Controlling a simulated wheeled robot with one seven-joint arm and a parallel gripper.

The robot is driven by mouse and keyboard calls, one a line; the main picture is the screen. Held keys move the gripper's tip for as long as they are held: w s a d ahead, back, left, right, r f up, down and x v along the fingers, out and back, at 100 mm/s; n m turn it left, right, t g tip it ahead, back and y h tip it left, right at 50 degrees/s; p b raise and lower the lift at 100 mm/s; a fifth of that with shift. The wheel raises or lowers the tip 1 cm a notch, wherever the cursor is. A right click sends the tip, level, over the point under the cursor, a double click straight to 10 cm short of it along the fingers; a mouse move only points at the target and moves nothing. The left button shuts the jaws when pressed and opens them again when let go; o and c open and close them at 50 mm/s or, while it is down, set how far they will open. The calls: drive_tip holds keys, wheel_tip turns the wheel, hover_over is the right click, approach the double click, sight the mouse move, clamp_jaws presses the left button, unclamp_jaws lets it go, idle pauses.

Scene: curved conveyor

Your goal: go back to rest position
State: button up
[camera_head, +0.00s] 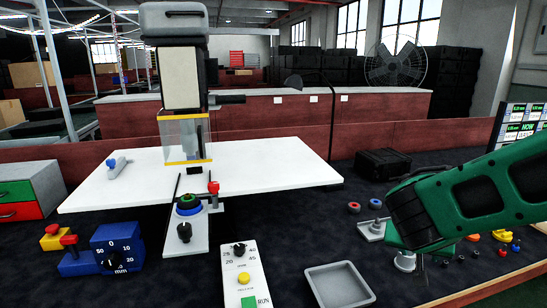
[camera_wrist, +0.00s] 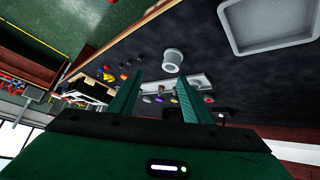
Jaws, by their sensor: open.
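My gripper (camera_wrist: 158,92) shows in the wrist view with its two green fingers apart and nothing between them. In the head view my green arm reaches in from the right edge, over the right part of the dark table, and its dark wrist end hangs above small parts there. The fingers are mostly hidden in that view. A grey cup-like cylinder (camera_wrist: 172,62) stands on the table beyond the fingertips in the wrist view, apart from them. It also shows below my wrist in the head view (camera_head: 405,261).
An empty grey tray (camera_head: 340,286) lies at the front middle, beside a white control panel (camera_head: 233,275). A machine (camera_head: 182,80) stands over a white table (camera_head: 270,165). A blue dial box (camera_head: 117,249) is at left. Several small coloured parts lie right of my wrist.

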drive_tip(key=s+d+g+y, duration=0.2)
drive_tip(key=s+g+y, duration=0.1)
drive_tip(key=s, duration=0.9)
drive_tip(key=s+d+r+g+y, duration=0.1)
drive_tip(key=s+d+g+y, duration=0.2)
drive_tip(key=s, duration=0.9)
drive_tip(key=shift+d, duration=0.2)
drive_tip(key=shift+w+f, duration=0.25)
drive_tip(key=shift+w, duration=0.4)
